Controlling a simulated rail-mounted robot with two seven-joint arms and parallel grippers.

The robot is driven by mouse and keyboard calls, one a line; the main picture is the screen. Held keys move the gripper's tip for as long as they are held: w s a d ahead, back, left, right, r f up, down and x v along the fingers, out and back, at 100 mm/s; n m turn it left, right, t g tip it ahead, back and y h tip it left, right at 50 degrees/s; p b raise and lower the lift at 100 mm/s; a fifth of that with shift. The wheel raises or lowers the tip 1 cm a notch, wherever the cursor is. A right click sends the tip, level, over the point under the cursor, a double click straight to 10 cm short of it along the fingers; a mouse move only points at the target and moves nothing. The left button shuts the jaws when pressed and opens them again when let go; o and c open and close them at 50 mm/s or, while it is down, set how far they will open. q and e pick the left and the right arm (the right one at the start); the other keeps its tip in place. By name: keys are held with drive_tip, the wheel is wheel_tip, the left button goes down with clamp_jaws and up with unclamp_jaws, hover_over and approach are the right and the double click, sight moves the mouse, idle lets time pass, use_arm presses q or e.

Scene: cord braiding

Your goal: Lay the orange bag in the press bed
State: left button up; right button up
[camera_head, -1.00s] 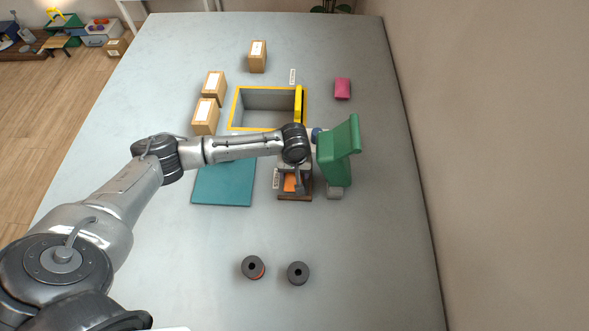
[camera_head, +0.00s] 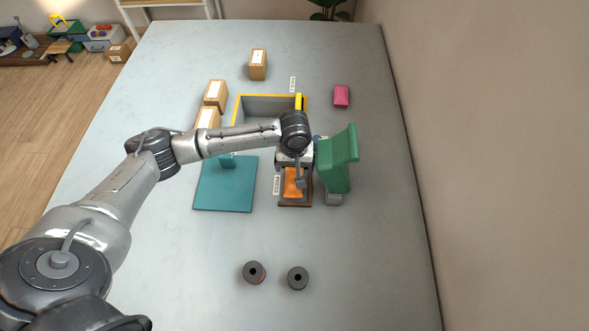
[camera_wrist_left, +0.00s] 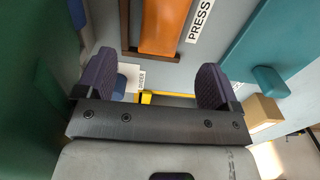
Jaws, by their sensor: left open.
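The orange bag (camera_head: 293,183) lies flat in the brown-framed press bed (camera_head: 295,204), right of the teal mat. In the left wrist view the bag (camera_wrist_left: 163,25) shows inside the brown frame (camera_wrist_left: 150,56), beside a PRESS label. My left gripper (camera_wrist_left: 155,80) is open, with nothing between its two dark pads, and the bag is apart from them. In the head view my left arm reaches over the far end of the bed and hides its fingertips and part of the bed. My right gripper is in neither view.
A green upright part (camera_head: 337,165) stands close to the right of the bed. A yellow-rimmed grey bin (camera_head: 268,97) lies behind my arm. Cardboard boxes (camera_head: 258,64), a pink block (camera_head: 341,96), the teal mat (camera_head: 224,190) and two dark spools (camera_head: 254,272) stand around. The front table is mostly clear.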

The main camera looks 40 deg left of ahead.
use_arm(q)
drive_tip(key=shift+r+p, duration=0.8)
drive_tip(key=shift+r, duration=1.8)
